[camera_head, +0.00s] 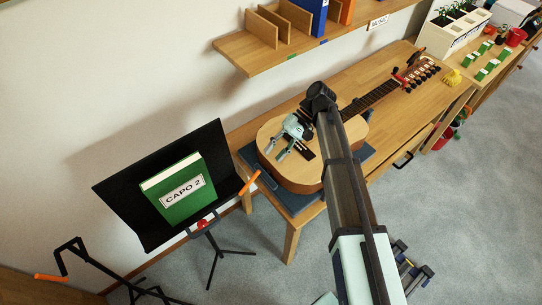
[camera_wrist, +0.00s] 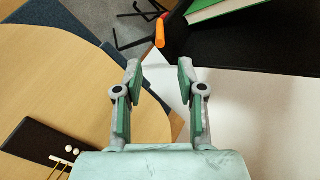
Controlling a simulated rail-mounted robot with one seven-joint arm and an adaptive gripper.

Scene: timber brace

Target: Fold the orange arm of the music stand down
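The music stand's black desk (camera_head: 118,203) is at the left of the head view and holds a green book labelled "CAPO 2" (camera_head: 178,190). The orange arm (camera_head: 250,182) sticks out past the desk's right edge, slanting up to the right. In the wrist view the orange arm (camera_wrist: 160,32) is beyond my fingertips, beside the black desk (camera_wrist: 265,42) and the green book's edge (camera_wrist: 215,9). My gripper (camera_head: 274,152) is above the guitar body, apart from the orange arm. In the wrist view my gripper (camera_wrist: 160,66) is open, with nothing between its fingers.
An acoustic guitar (camera_head: 302,172) lies on a blue mat (camera_head: 250,156) on a wooden bench. A wall shelf (camera_head: 300,54) with folders is above. A black hanger stand (camera_head: 72,245) with another orange piece stands at lower left. Grey floor (camera_head: 255,235) is clear between stand and bench.

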